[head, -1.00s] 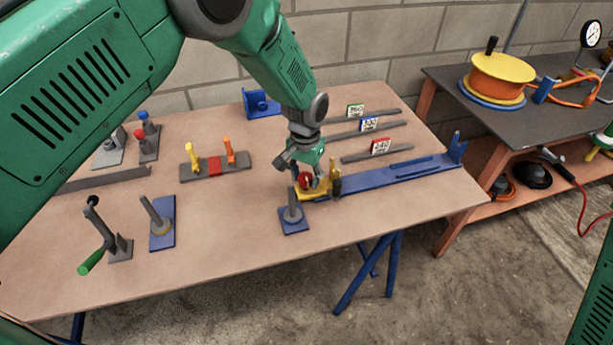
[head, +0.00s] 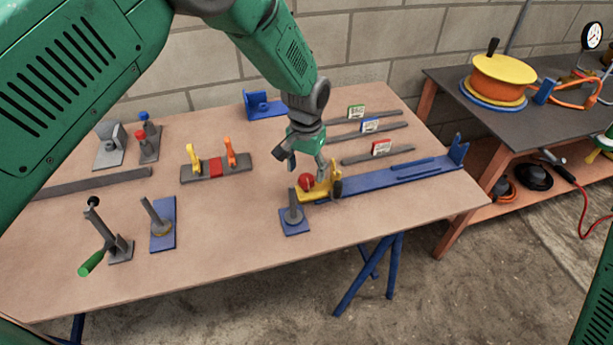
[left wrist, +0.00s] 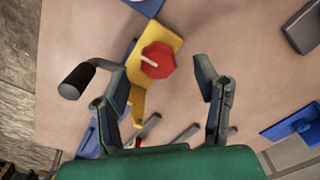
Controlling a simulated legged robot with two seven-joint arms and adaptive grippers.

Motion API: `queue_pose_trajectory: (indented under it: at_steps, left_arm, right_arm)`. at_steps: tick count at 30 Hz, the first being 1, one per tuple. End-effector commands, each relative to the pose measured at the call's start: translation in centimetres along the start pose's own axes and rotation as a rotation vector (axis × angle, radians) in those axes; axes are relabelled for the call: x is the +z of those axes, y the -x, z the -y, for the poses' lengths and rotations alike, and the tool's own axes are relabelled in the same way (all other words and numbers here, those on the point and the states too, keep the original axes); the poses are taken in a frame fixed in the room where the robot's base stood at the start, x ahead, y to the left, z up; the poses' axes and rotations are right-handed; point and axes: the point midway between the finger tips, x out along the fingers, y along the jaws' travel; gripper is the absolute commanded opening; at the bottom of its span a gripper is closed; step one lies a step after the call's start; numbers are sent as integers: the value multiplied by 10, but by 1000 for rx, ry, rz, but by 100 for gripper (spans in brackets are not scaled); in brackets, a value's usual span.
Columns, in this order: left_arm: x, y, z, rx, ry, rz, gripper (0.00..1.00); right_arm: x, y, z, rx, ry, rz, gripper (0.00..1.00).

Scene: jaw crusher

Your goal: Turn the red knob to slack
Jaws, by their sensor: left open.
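The red knob (head: 306,180) sits on a yellow bracket (head: 316,192) at the left end of a long blue rail on the table. In the left wrist view the knob (left wrist: 158,60) is a red many-sided disc with a pale pointer bar on top, aimed toward the upper left. My left gripper (head: 300,164) is just above and behind the knob. In the left wrist view its fingers (left wrist: 163,77) are spread wide, with the knob between and beyond them, apart from both. A black handle (left wrist: 76,80) shows beside the left finger. My right gripper is not in view.
A grey post on a blue base (head: 293,218) stands close in front of the knob. The blue rail (head: 395,175) runs right. A red and grey block (head: 215,168) with two upright levers lies left. A green-handled crank (head: 105,245) stands front left.

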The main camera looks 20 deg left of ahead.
Motion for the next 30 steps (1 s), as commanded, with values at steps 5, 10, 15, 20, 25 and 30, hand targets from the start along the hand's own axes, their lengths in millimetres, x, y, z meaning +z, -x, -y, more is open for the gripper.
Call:
queue_pose_trajectory:
  at_steps: [5, 10, 15, 20, 25, 30]
  left_arm:
    - [-2, 42, 0, 0, 1, -3, 56]
    - [-2, 70, 0, 0, 1, -2, 56]
    - [-2, 84, 1, 0, 1, 0, 56]
    - [-2, 86, 1, 0, 1, 0, 56]
    - [-2, 86, 1, 0, 1, 1, 56]
    - [-1, 86, 1, 0, 1, 1, 56]
  right_arm:
    - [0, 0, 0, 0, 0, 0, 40]
    - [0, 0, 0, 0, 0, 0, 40]
    - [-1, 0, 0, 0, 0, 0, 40]
    - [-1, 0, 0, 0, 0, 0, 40]
    - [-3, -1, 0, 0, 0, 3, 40]
    - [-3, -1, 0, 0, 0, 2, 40]
